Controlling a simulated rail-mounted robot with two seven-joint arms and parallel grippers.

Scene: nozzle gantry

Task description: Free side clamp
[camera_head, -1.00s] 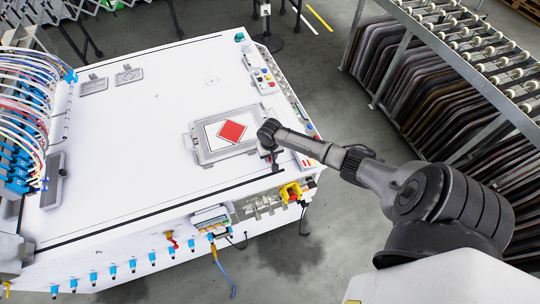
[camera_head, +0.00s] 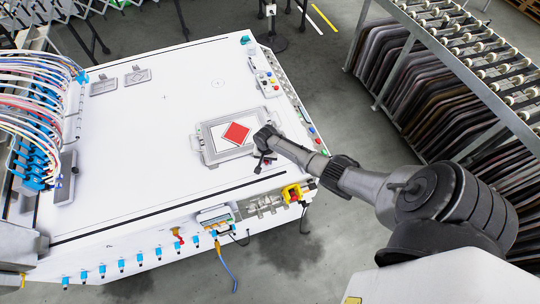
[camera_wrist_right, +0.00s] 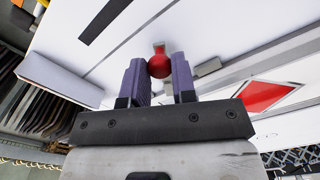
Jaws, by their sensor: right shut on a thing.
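A grey rectangular frame (camera_head: 208,150) lies on the white table and holds a white sheet with a red diamond (camera_head: 236,133). My right gripper (camera_head: 262,163) is at the frame's right edge, low over the table; its fingertips are too small to make out there. In the right wrist view my right gripper (camera_wrist_right: 158,78) has its two purple-grey fingers on either side of a red ball knob (camera_wrist_right: 159,66), shut on it. The knob sits on a small metal stem, probably the side clamp's handle. The red diamond shows to its right (camera_wrist_right: 262,96). My left gripper is not in view.
The white table (camera_head: 140,160) carries a bundle of coloured hoses (camera_head: 38,95) at left and a row of buttons (camera_head: 300,110) along its right edge. A yellow-red switch (camera_head: 292,193) sits at the front corner. A rack of dark screens (camera_head: 400,90) stands at right across a floor gap.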

